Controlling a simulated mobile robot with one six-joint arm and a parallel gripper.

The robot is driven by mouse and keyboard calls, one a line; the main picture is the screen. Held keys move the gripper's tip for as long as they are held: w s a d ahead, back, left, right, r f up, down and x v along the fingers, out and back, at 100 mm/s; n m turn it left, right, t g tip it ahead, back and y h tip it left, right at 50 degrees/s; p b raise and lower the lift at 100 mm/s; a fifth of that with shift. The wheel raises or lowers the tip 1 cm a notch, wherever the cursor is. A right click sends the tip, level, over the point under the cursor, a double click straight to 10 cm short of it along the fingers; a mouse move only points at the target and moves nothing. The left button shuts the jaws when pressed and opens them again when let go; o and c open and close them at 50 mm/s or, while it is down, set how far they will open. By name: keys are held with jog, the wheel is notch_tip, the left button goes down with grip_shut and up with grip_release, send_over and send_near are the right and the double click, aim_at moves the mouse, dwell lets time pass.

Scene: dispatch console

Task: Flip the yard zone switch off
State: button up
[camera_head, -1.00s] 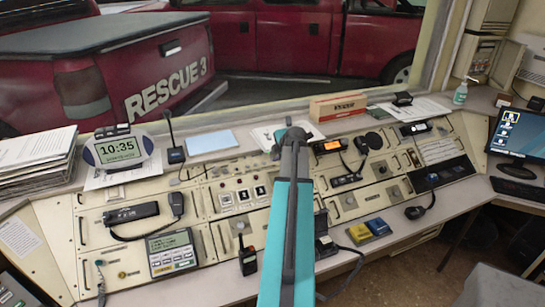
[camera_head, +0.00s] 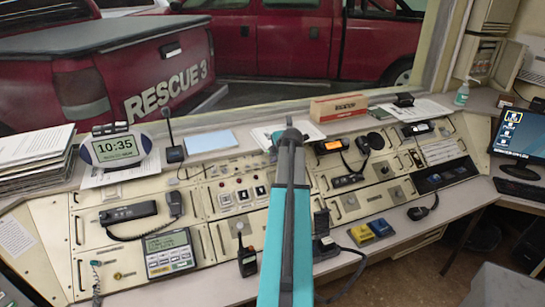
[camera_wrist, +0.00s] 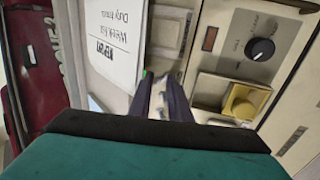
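My teal arm reaches over the console to the right of this row and hides part of the panel. My gripper (camera_wrist: 159,88) shows in the wrist view as two dark fingers with a narrow gap between them, and nothing visible is held. A pale panel part (camera_wrist: 168,32) lies beyond the fingertips. My gripper's fingers are not clear in the head view.
In the wrist view, a black rotary knob (camera_wrist: 260,50) and a yellow button (camera_wrist: 242,102) are right of the fingers, and a printed sheet (camera_wrist: 115,35) is left.

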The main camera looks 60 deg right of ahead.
jog(key=shift+s+a+f+b, duration=0.35)
jog(key=shift+s+f+b, duration=0.1)
jog(key=shift+b, duration=0.2)
jog(key=shift+r, duration=0.2)
dwell(0.5)
jog(key=shift+w+d+r+v, duration=0.1)
jog(key=shift+r+v, duration=0.05)
jog(key=shift+v, duration=0.8)
jog(key=shift+w+d+r+v, duration=0.1)
jog(key=shift+v, duration=0.85)
jog(key=shift+w+d+r+v, duration=0.1)
jog(key=shift+r+v, duration=0.05)
jog(key=shift+v, duration=0.75)
jog(key=shift+r+p, duration=0.15)
jog(key=shift+p, duration=0.2)
